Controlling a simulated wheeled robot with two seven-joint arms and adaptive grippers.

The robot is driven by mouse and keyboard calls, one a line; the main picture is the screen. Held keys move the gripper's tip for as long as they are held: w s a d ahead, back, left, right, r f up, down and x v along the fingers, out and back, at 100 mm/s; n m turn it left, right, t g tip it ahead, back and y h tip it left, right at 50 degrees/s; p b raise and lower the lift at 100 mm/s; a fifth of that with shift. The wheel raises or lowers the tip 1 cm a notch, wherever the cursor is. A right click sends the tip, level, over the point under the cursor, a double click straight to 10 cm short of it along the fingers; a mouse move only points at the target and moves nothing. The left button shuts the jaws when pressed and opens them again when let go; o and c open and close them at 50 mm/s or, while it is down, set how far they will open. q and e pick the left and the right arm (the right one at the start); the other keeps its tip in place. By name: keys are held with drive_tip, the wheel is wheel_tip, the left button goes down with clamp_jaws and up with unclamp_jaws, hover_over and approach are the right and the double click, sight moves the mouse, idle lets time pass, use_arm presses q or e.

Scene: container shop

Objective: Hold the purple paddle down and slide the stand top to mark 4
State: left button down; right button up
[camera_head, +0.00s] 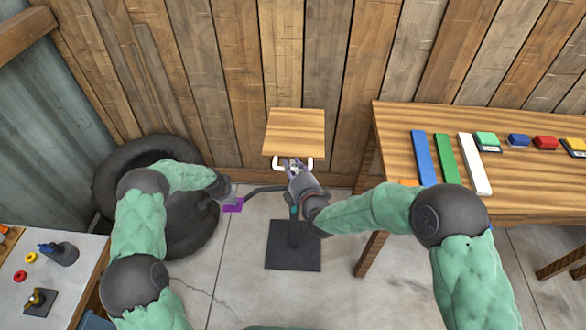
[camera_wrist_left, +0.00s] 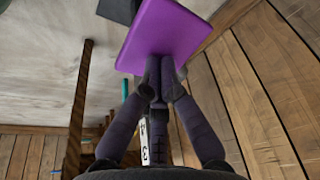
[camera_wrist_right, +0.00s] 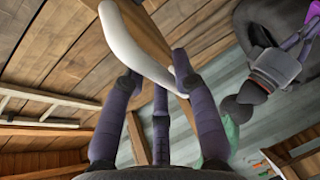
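The stand has a wooden top (camera_head: 295,133), a white handle (camera_head: 292,166) under its front edge and a dark base (camera_head: 293,246) on the floor. The purple paddle (camera_head: 233,207) sticks out left of the stand on a dark curved arm. My left gripper (camera_head: 227,194) is shut, its fingertips against the paddle, which also shows in the left wrist view (camera_wrist_left: 165,35). A white scale strip (camera_wrist_left: 145,153) there shows what looks like a 3; the current mark is unreadable. My right gripper (camera_wrist_right: 155,68) has its fingers closed in on either side of the white handle (camera_wrist_right: 125,35).
A wooden table (camera_head: 520,205) stands at right with blue, green and white bars and several small coloured items. Tires (camera_head: 195,222) lie at left by the plank wall. A grey-topped bench (camera_head: 75,280) is at lower left. Open floor lies around the base.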

use_arm(q)
drive_tip(key=shift+s, duration=0.1)
use_arm(e)
drive_tip(key=shift+o, duration=0.3)
drive_tip(key=shift+s+d, duration=0.1)
drive_tip(key=shift+s, duration=0.05)
drive_tip(key=v, duration=1.1)
drive_tip(key=shift+s, duration=0.35)
drive_tip(key=shift+d+r, duration=0.15)
use_arm(q)
drive_tip(key=shift+r+p, duration=1.75)
drive_tip(key=shift+r, duration=1.8)
use_arm(e)
wheel_tip(320, 180, up, 3)
drive_tip(key=shift+r, duration=0.2)
